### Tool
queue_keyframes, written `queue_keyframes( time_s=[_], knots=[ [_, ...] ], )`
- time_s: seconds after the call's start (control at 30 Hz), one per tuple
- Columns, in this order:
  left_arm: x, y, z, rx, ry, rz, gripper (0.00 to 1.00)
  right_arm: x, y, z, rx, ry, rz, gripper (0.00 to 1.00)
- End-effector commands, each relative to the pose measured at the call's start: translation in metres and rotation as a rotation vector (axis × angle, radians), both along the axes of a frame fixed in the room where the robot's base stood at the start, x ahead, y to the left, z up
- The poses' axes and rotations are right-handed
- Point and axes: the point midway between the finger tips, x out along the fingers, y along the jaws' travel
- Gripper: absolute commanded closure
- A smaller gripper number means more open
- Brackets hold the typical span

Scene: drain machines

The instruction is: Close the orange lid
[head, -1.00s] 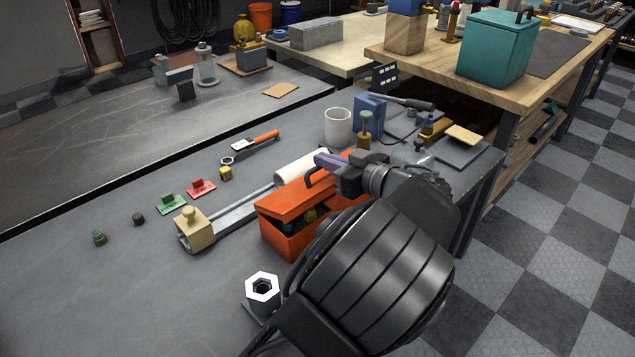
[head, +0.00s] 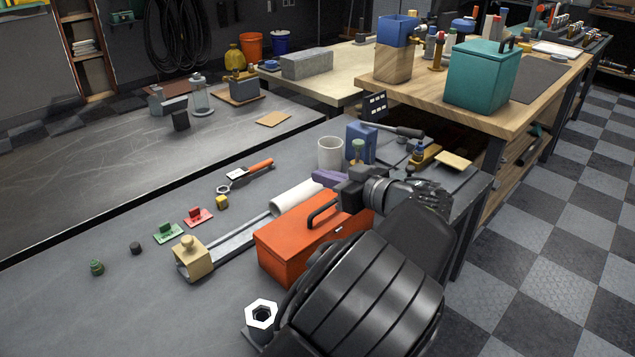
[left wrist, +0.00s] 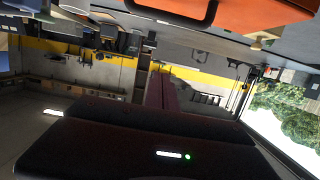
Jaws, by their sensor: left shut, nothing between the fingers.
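The orange toolbox (head: 285,255) stands on the grey bench, partly hidden by my left arm. No inside shows, and the far right end is hidden. My left gripper (head: 328,178) is shut and empty, its purple fingers just behind the lid and apart from the handle in the picture. In the left wrist view the orange lid (left wrist: 265,12) and handle (left wrist: 175,14) show at the top edge, and the shut fingers (left wrist: 162,90) in the middle. My right gripper is not in view.

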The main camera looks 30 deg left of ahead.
Motion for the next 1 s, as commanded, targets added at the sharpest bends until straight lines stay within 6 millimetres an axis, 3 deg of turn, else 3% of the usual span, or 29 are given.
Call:
queue_keyframes(
  time_s=[0.2, 0.4, 1.0],
  knots=[
    [-0.013, -0.049, -0.009, 0.002, 0.001, -0.006, 1.00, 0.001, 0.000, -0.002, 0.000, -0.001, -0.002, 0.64],
    [-0.021, -0.074, -0.012, 0.002, 0.000, -0.003, 1.00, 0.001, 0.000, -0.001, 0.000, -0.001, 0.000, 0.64],
    [-0.023, -0.079, -0.013, 0.001, 0.000, -0.002, 1.00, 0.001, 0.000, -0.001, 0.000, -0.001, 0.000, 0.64]
  ],
)
